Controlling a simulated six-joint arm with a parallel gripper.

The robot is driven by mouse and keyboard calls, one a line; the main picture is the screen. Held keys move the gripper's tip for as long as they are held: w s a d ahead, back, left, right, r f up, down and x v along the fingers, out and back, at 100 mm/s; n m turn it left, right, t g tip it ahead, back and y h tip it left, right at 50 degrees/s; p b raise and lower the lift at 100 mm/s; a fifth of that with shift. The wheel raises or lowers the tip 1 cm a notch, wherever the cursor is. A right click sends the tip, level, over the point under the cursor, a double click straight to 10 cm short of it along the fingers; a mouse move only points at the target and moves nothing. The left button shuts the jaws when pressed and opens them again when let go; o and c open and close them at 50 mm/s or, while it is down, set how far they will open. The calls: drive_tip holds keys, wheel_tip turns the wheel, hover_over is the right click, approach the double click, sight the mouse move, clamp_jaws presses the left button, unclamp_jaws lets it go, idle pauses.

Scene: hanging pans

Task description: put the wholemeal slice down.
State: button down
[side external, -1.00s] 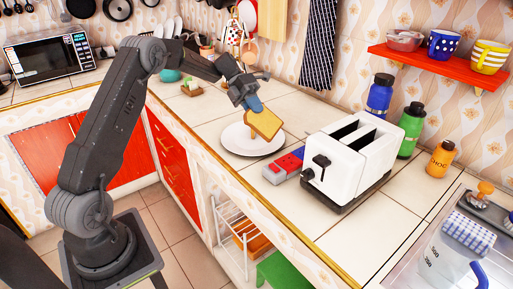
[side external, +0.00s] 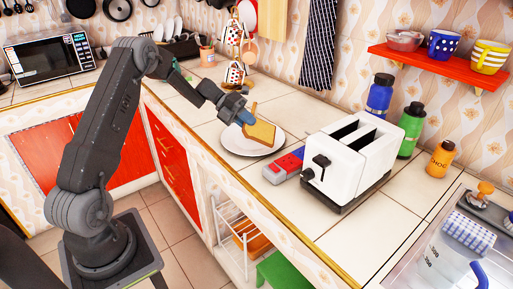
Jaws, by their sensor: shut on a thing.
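The wholemeal slice (side external: 259,132) is a golden-brown bread slice with a darker crust. It is tilted over the white plate (side external: 236,147) on the tiled counter, with its lower edge at or just above the plate; I cannot tell whether it touches. My gripper (side external: 245,118) comes in from the upper left. Its blue fingertips are shut on the slice's upper left part and hide some of it.
A white two-slot toaster (side external: 347,162) stands right of the plate, with a red and blue box (side external: 283,166) between them. Blue (side external: 380,96), green (side external: 411,130) and orange (side external: 442,158) bottles stand behind. A red shelf (side external: 440,68) hangs on the wall.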

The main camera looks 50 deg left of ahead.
drive_tip(key=shift+f, duration=1.4)
drive_tip(key=c, duration=1.3)
unclamp_jaws()
drive_tip(key=shift+a, duration=0.1)
drive_tip(key=v, duration=0.8)
